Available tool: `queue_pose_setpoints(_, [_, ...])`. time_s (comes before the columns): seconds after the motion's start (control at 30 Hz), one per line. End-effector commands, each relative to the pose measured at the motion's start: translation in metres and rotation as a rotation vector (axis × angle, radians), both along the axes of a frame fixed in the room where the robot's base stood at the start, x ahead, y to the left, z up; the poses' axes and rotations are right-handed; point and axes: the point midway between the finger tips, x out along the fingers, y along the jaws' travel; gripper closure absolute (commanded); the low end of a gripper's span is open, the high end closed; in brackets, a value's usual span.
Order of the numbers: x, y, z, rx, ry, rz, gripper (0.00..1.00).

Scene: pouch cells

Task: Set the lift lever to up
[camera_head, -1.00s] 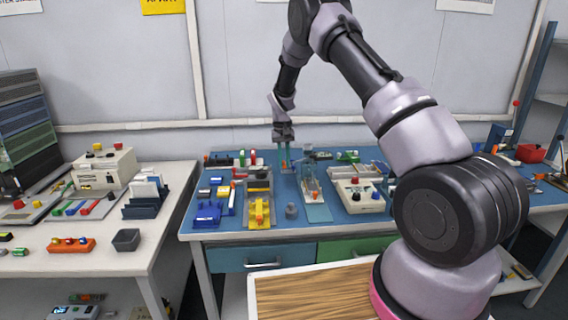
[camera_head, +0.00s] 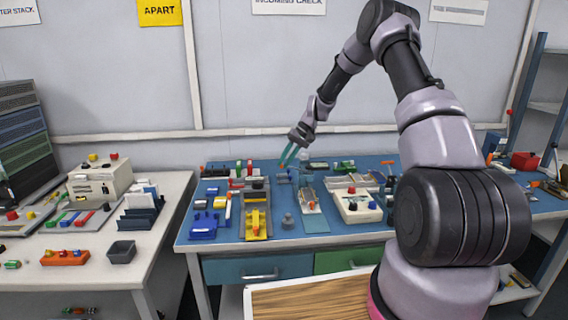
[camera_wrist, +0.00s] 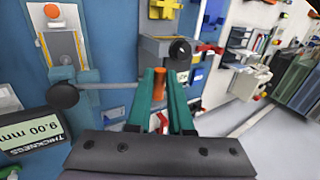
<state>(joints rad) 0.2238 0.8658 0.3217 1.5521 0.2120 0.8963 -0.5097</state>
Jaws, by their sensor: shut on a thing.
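My gripper (camera_head: 286,158) is over the back middle of the blue bench, with its teal fingers slanting down to the left. In the wrist view the fingers (camera_wrist: 160,74) are shut on an orange handle (camera_wrist: 158,88), which appears to be the lift lever's grip. A grey rod (camera_wrist: 112,86) runs from a black ball (camera_wrist: 62,95) toward the fingers; the fingers hide where it meets the handle. A display reading "THICKNESS 9.00 mm" (camera_wrist: 30,132) lies at the lower left. I cannot tell the lever's exact angle.
On the blue bench (camera_head: 270,240) stand a yellow fixture (camera_head: 256,222), a grey knobbed piece (camera_head: 288,221), a cream control box (camera_head: 357,205) and blue trays (camera_head: 204,228). A grey block with a black round face (camera_wrist: 165,48) is just beyond the fingertips. A white table (camera_head: 150,230) is at the left.

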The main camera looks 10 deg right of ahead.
Motion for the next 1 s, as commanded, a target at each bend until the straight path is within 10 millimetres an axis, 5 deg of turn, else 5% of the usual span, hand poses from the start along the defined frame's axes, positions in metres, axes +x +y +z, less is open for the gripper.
queue_pose_setpoints(0.43, [0.000,-0.001,0.001,0.011,-0.002,-0.001,1.00])
queue_pose_setpoints(0.47, [0.000,-0.001,0.001,0.011,-0.002,-0.001,0.73])
queue_pose_setpoints(0.53, [0.000,-0.001,0.001,0.011,-0.002,-0.001,0.51])
queue_pose_setpoints(1.0, [0.000,-0.009,0.014,0.011,-0.002,-0.002,0.51])
